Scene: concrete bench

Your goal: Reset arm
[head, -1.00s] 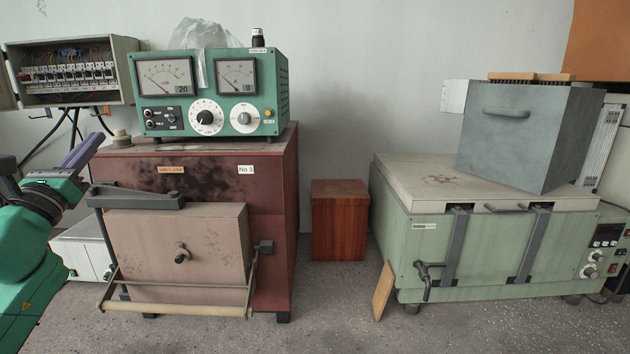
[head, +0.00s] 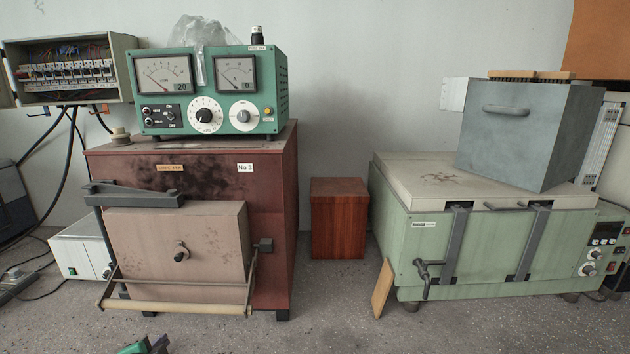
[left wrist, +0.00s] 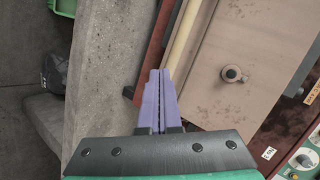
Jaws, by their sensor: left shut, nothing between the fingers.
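My left gripper (left wrist: 159,100) shows in the left wrist view with its two purple fingers together and nothing between them. It points toward the edge of the concrete bench (left wrist: 105,70), beside the front of the red furnace. In the head view only a small green and dark part of my left arm shows at the bottom edge, left of centre. My right gripper is in neither view.
A red furnace (head: 275,220) with a beige door (head: 215,235) stands at the left, a green meter box (head: 270,100) on top. A small reddish-brown block (head: 339,220) stands mid-bench. A green bath (head: 400,245) carries a grey box (head: 525,135). The front of the bench is clear.

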